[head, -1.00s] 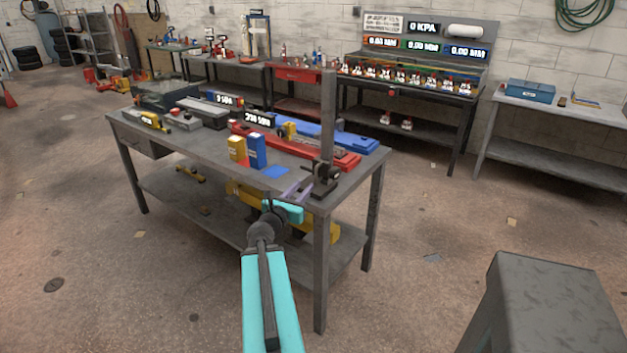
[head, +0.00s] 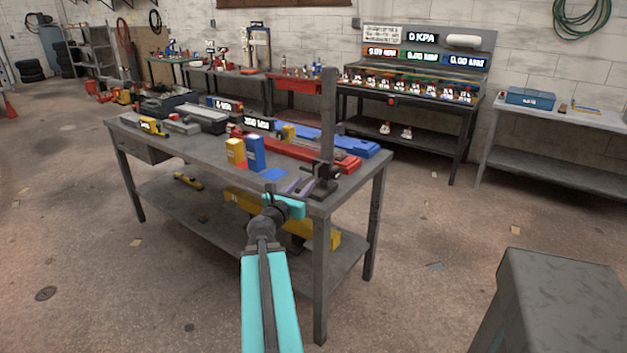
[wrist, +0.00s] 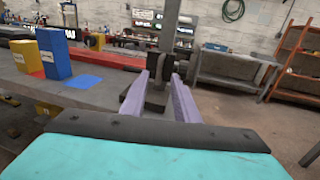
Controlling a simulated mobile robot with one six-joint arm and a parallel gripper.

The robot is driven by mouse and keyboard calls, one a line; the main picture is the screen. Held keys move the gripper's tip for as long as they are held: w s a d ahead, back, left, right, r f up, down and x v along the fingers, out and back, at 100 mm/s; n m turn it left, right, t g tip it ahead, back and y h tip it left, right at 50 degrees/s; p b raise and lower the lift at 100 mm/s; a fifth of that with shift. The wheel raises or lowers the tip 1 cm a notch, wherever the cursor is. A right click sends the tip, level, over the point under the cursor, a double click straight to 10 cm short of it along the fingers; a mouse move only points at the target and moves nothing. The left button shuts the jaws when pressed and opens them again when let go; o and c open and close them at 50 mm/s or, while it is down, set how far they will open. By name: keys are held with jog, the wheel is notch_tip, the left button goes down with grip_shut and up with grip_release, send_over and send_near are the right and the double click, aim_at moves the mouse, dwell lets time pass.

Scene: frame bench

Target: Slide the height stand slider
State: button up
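The height stand is a tall grey post (head: 328,115) at the near right corner of the grey workbench (head: 205,150). Its dark slider (head: 327,172) sits low on the post, near the stand's base. My gripper (head: 303,186) is just left of and in front of the slider in the head view. In the wrist view, my gripper's two purple fingers (wrist: 160,85) are apart and point at the dark slider (wrist: 157,64). The fingertips overlap the slider's edges in that view. I cannot tell whether they touch it. The stand's base shows between the fingers.
A yellow box (head: 235,151), a blue box (head: 255,152) and a blue pad (head: 272,174) lie left of the stand.

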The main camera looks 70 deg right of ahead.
aim_at(316, 172)
jog(key=d+p, duration=0.1)
jog(key=d, duration=0.7)
jog(key=shift+s+d, duration=0.2)
jog(key=shift+s, duration=0.05)
grip_shut()
